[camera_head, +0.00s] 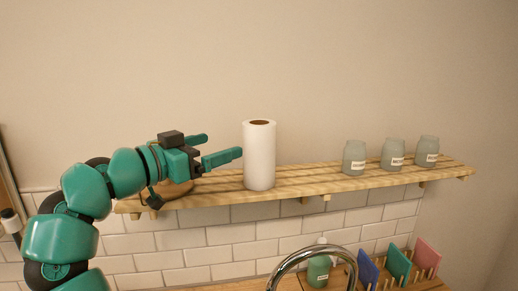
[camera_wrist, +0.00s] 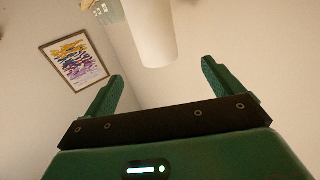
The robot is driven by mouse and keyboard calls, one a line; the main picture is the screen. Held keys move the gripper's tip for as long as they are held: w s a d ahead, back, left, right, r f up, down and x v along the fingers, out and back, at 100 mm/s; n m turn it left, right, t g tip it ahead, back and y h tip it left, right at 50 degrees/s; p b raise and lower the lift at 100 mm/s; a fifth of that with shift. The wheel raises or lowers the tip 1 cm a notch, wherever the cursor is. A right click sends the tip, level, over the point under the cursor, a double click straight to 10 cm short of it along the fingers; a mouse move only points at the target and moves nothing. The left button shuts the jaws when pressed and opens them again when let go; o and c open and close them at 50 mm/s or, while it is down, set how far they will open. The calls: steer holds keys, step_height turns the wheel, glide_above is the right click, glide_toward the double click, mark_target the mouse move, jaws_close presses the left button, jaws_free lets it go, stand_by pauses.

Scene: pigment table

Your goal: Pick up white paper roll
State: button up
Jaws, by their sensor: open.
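The white paper roll (camera_head: 259,158) stands upright on a slatted wooden shelf (camera_head: 306,182), left of its middle in the head view. It also shows in the wrist view (camera_wrist: 151,32), beyond the fingertips and roughly between them, cut by the top edge. My gripper (camera_head: 224,147) is open and empty. It is left of the roll, with its fingers pointing toward it. The nearer fingertip looks close to the roll's left side; I cannot tell the exact gap. In the wrist view my gripper (camera_wrist: 158,73) has its fingers spread wide.
Several labelled jars, one of them here (camera_head: 354,158), stand on the shelf's right part. A round wooden item (camera_head: 174,190) lies partly hidden under my gripper. Below are a curved faucet (camera_head: 300,252), a green bottle (camera_head: 318,270) and coloured boards in a rack (camera_head: 398,263). The shelf between roll and jars is clear.

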mark_target(245, 137)
steer(key=p+x, duration=0.2)
steer(key=x, duration=0.7)
steer(key=shift+p, duration=0.4)
steer(key=p+x, duration=0.2)
steer(key=x, duration=0.1)
steer(key=p+x, duration=0.1)
steer(key=x, duration=0.1)
steer(key=shift+s+d+r, duration=0.1)
steer(key=shift+s+d, duration=0.15)
steer(key=shift+s, duration=0.1)
steer(key=shift+w, duration=0.2)
steer(key=shift+c, duration=0.4)
steer(key=c, duration=1)
